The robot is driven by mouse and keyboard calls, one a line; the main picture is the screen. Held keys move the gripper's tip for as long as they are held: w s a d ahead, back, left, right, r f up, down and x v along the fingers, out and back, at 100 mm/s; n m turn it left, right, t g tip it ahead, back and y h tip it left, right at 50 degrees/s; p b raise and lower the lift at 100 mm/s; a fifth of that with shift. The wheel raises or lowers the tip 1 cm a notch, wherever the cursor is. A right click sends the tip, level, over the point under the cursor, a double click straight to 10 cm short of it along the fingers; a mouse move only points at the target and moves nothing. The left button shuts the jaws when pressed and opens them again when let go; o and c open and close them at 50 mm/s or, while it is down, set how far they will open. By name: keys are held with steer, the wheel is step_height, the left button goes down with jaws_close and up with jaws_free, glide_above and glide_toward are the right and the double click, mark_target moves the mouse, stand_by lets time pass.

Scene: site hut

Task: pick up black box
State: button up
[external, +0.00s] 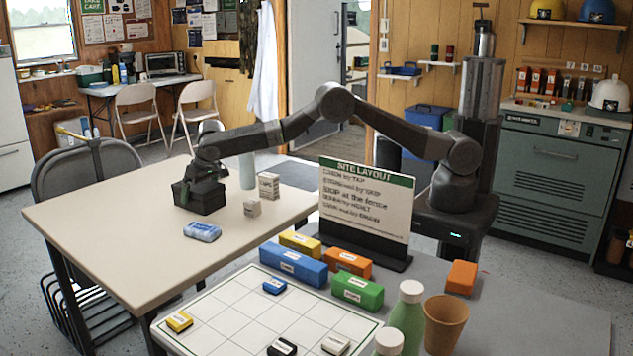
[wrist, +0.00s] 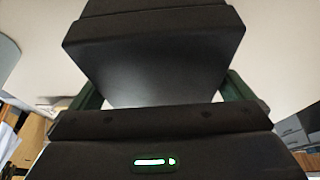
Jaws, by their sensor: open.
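A black box (external: 200,204) stands on the far left part of the beige table. My gripper (external: 203,183) is over it with the fingers pointing down, close to its top. In the wrist view the black box (wrist: 150,65) fills the upper middle, between and beyond the green fingers of my gripper (wrist: 163,93). The gripper is open, with a finger to each side of the box. Whether either finger touches the box cannot be told. A smaller black block (external: 282,347) lies on the white grid board at the front.
A blue packet (external: 202,231), a small beige box (external: 252,207), a taller carton (external: 268,185) and a pale bottle (external: 247,170) stand nearby on the table. A sign (external: 365,205) stands to the right. The table's left part is clear.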

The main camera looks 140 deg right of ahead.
steer(key=shift+x, duration=0.75)
steer(key=shift+c, duration=0.4)
steer(key=shift+r, duration=0.1)
steer(key=c, duration=0.9)
